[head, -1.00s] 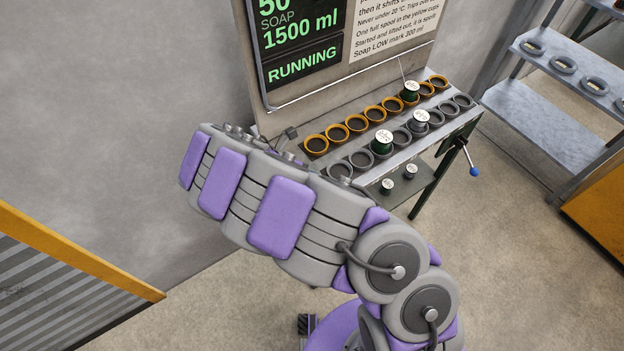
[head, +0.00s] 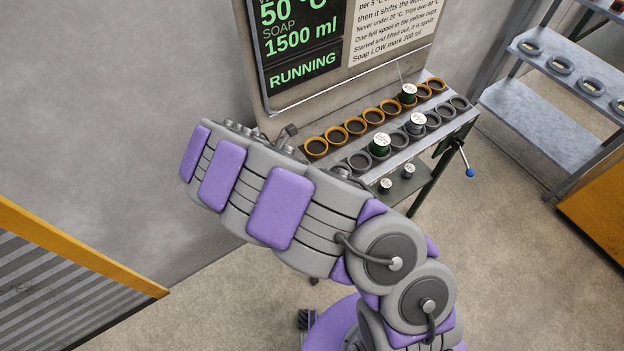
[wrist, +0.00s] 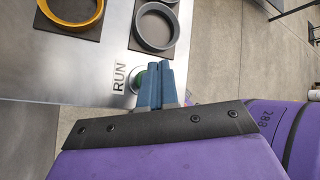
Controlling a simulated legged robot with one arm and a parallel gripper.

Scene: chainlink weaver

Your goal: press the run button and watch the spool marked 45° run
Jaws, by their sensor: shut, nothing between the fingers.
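In the wrist view my gripper (wrist: 162,72) is shut and empty, with its blue fingertips over a green button (wrist: 139,82) beside the printed word RUN. The fingers partly hide the button, and I cannot tell whether they touch it. In the head view my arm hides the gripper and the button. The display (head: 301,40) reads 50 °C, SOAP 1500 ml and RUNNING. A green spool (head: 408,94) stands in the row of yellow cups, with a thin thread rising from it. Another green spool (head: 380,144) and a grey one (head: 416,123) stand in the grey row. Their labels are too small to read.
Two small spools (head: 386,186) sit on a lower shelf under the bench. A blue-tipped lever (head: 469,172) sticks out at the bench's right end. Grey shelving (head: 530,120) with rings stands at the right. The floor between is clear.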

